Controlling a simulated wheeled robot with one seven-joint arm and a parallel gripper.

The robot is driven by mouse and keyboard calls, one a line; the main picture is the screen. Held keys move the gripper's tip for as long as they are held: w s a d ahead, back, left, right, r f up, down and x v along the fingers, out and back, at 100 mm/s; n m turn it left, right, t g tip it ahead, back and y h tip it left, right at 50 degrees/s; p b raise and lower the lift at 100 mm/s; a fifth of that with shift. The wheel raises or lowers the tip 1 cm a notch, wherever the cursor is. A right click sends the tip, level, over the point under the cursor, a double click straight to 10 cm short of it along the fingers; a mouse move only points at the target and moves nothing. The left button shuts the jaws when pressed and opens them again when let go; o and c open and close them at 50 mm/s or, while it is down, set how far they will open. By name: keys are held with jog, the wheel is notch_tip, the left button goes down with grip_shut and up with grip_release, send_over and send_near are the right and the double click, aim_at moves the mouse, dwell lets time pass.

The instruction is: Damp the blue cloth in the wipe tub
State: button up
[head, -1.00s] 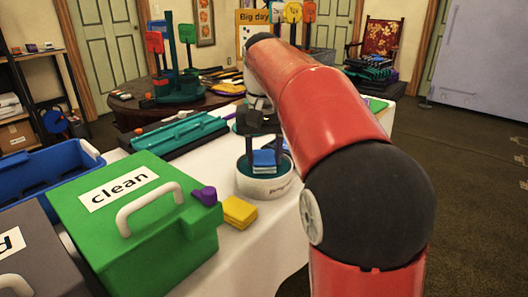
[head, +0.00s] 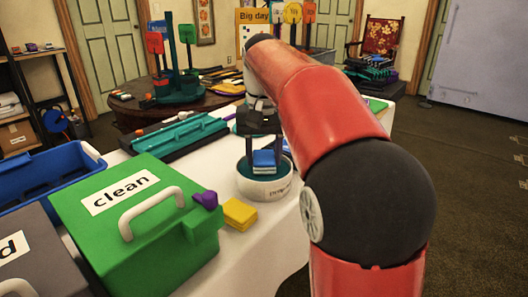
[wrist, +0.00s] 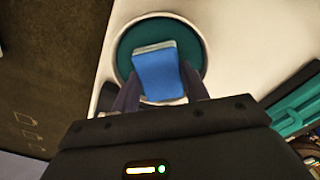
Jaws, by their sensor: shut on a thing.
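The blue cloth (head: 264,160) is a small folded pad, held between the fingers of my gripper (head: 264,152). In the wrist view the cloth (wrist: 158,72) shows between the two dark fingertips (wrist: 158,88), over the teal inside of the tub. The wipe tub (head: 264,187) is a round white tub with dark lettering on its side and a teal interior; its rim also shows in the wrist view (wrist: 113,50). The cloth is within the tub's opening. I cannot tell whether its lower edge touches the teal surface.
A yellow cloth (head: 239,213) lies between box and tub. A teal caddy (head: 180,136) lies behind. White tablecloth is bare in front of the tub.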

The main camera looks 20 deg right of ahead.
notch_tip(320, 180, up, 2)
jog(key=shift+r+p, duration=0.1)
jog(key=shift+p, duration=0.55)
jog(key=shift+r, duration=2.15)
